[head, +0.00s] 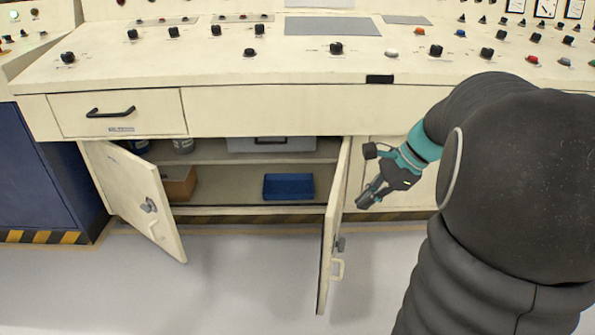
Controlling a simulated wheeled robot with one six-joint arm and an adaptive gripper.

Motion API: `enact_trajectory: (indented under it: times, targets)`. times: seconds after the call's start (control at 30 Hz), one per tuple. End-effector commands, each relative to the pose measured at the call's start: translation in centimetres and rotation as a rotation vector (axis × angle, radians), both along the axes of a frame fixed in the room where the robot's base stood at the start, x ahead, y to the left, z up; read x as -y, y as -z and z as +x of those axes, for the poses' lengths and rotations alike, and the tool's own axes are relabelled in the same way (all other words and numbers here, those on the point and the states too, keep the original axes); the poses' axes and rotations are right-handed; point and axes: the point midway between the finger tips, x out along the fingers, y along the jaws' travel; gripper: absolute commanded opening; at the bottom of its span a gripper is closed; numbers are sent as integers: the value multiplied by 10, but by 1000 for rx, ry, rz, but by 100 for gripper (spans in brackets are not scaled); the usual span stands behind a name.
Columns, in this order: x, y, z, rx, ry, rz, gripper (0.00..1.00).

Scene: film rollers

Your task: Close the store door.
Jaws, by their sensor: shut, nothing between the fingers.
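The store under the cream console has two doors, and both stand open. The left door (132,192) swings out toward the front left, with a latch and a handle near its free edge. The right door (333,215) juts out toward me and shows nearly edge-on, with its latch and handle on the right-hand face. My gripper (365,200) is shut and empty, to the right of the right door near its upper half. It appears apart from the door, though the depth gap is hard to judge.
Inside the store are a blue tray (289,187), a brown box (180,184), a grey case (270,144) and jars on shelves. A closed drawer (118,113) sits above the left door. A blue cabinet (38,170) stands at left. The floor (250,275) between the doors is clear.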

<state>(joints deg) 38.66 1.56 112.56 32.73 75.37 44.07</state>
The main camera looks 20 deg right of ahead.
Motion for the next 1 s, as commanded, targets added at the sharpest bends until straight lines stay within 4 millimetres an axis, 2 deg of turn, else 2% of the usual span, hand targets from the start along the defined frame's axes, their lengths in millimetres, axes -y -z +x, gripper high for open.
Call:
enact_trajectory:
  times: [0.03,0.2,0.3,0.4,0.57,1.0]
  targets:
    - [21,7,6,-28,83,62,0]
    - [68,17,18,-88,282,227,0]
    - [85,20,20,-107,347,284,0]
    - [92,23,22,-116,379,315,0]
    - [87,31,26,-120,386,323,0]
    - [39,87,55,-120,383,321,0]
